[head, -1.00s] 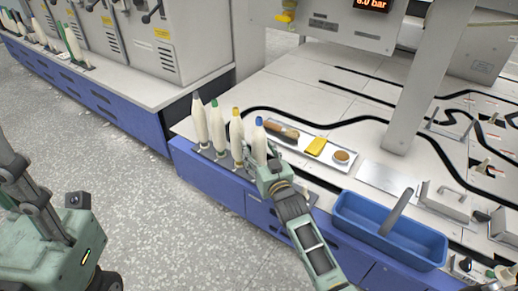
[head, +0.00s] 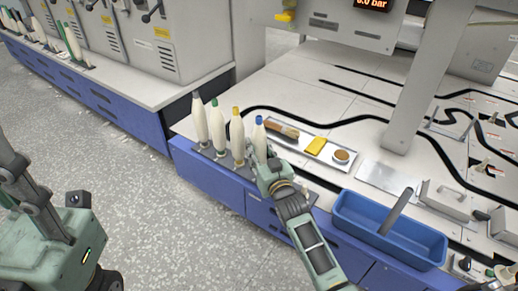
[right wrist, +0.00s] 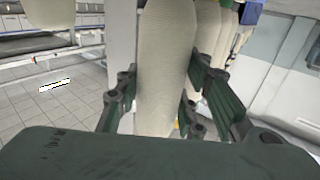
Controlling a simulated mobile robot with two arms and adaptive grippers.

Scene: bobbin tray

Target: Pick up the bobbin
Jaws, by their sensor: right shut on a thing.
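Several tall cream bobbins stand upright in a row on a tray strip at the edge of the bench. Their tips differ: a grey-tipped bobbin (head: 200,124), a green-tipped bobbin (head: 217,130), a yellow-tipped bobbin (head: 237,138) and a blue-tipped bobbin (head: 259,138). My right gripper (head: 258,160) is shut on the lower part of the blue-tipped bobbin, which is upright. In the right wrist view a bobbin (right wrist: 163,70) fills the space between the two fingers; its tip is out of frame. The foot of the held bobbin is hidden by the gripper. My left gripper is not visible.
A white tray (head: 318,160) with a brown roll, a yellow block and a round piece lies behind the bobbins. A blue bin (head: 385,238) stands to the right. A grey post (head: 420,90) rises from the bench. Open floor lies in front of the bench.

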